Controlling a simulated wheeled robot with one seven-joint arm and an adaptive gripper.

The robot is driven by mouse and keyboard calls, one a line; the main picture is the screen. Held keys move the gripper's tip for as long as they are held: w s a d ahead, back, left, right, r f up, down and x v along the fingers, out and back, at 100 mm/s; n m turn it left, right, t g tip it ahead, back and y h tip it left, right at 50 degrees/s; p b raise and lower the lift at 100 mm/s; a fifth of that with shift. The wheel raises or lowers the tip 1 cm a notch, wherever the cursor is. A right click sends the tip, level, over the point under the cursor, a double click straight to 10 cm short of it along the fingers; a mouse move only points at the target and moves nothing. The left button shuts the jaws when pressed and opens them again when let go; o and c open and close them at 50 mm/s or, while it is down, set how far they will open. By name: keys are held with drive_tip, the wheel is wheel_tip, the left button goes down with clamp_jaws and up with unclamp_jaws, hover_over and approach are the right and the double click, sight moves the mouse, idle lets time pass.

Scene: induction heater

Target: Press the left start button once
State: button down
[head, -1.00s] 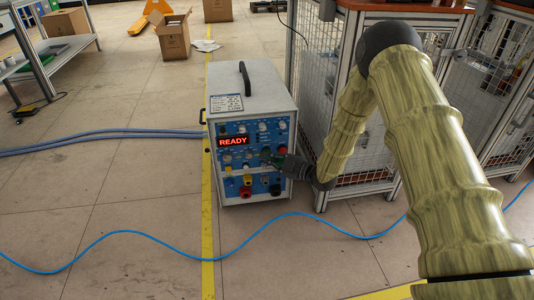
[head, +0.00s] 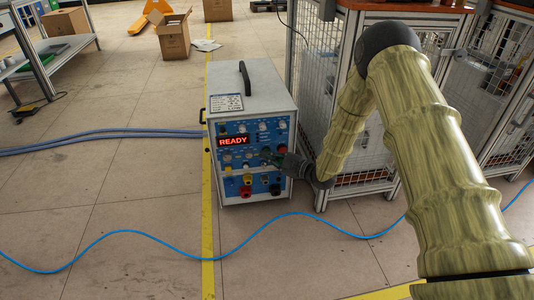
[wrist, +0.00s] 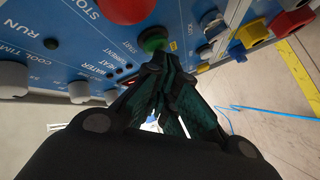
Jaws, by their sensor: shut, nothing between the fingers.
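The induction heater (head: 252,90) is a grey-white box on the floor with a blue front panel and a red display (head: 233,141) reading READY. In the wrist view, a green button (wrist: 152,38) beside the label START sits on the panel, near a large red button (wrist: 125,8) labelled STOP. My gripper (wrist: 158,66) is shut and empty, its fingertips right at the green button and overlapping its edge in the picture. Whether they touch it cannot be told. In the head view, my gripper (head: 268,157) is at the panel's right half and hides part of it.
Grey knobs (wrist: 85,92) and yellow, red and dark sockets (wrist: 293,20) surround the button. A metal mesh cabinet (head: 318,75) stands close to the heater's right. A blue cable (head: 130,231) crosses the floor in front; grey-blue hoses (head: 110,133) run left.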

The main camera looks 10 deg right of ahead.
drive_tip(key=shift+w, duration=0.15)
idle(0.6)
drive_tip(key=shift+s+p, duration=0.5)
drive_tip(key=shift+s, duration=0.35)
drive_tip(key=s+p, duration=0.2)
drive_tip(key=s, duration=0.3)
idle(0.3)
idle(0.6)
